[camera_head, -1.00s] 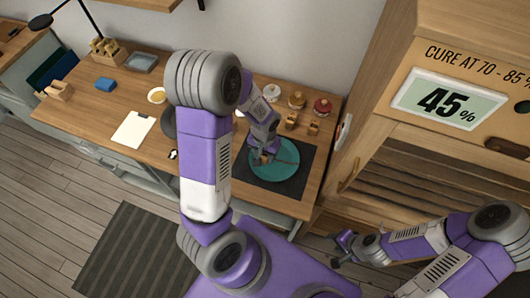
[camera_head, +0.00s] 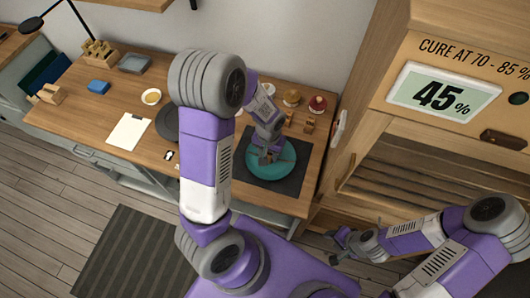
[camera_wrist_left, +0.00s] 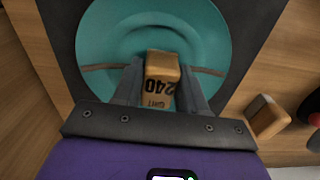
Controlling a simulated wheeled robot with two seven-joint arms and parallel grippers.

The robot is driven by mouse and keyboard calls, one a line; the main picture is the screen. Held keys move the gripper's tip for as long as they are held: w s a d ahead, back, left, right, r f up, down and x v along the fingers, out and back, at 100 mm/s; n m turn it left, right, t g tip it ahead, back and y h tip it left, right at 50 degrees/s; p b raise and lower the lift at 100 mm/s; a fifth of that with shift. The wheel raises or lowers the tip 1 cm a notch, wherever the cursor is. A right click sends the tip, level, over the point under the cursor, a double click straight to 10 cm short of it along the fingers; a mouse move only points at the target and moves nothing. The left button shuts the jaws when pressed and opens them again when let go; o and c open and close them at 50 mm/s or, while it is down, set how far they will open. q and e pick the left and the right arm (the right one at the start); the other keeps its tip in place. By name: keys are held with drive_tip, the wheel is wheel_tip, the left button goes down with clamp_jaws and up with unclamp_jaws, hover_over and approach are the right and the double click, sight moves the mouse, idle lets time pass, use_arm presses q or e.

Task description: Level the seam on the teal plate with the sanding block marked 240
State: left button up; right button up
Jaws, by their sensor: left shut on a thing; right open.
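The teal plate (camera_head: 285,172) lies on a dark mat at the right of the bench. In the left wrist view the plate (camera_wrist_left: 110,30) shows a brownish seam (camera_wrist_left: 208,71) running across it on both sides of the block. My left gripper (camera_head: 266,157) is shut on the wooden sanding block marked 240 (camera_wrist_left: 160,85). The block is over the middle of the plate, in line with the seam, and hides its middle part. I cannot tell whether the block touches the plate. My right gripper (camera_head: 340,245) is open and empty, low in front of the cabinet.
The dark mat (camera_head: 252,170) lies around the plate. Other wooden blocks (camera_head: 308,127) stand just behind it, one also in the left wrist view (camera_wrist_left: 266,117). Small jars (camera_head: 317,104) stand further back. A cabinet (camera_head: 400,130) reading 45% borders the bench on the right.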

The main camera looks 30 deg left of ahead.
sight(278, 161)
use_arm(q)
drive_tip(key=shift+w+d+f, duration=0.1)
drive_tip(key=shift+w+d, duration=0.1)
drive_tip(key=shift+d, duration=0.2)
drive_tip(key=shift+s+d, duration=0.25)
drive_tip(key=shift+d, duration=0.75)
drive_tip(key=shift+w+d, duration=0.45)
drive_tip(key=shift+w, duration=0.35)
drive_tip(key=shift+s+d, duration=0.1)
drive_tip(key=shift+s, duration=0.35)
drive_tip(key=shift+w, duration=0.1)
drive_tip(key=shift+w, duration=0.1)
drive_tip(key=shift+s+f+b, duration=0.1)
drive_tip(key=shift+s+b, duration=0.1)
drive_tip(key=shift+b, duration=0.15)
drive_tip(key=shift+c, duration=0.4)
drive_tip(key=shift+w, duration=0.1)
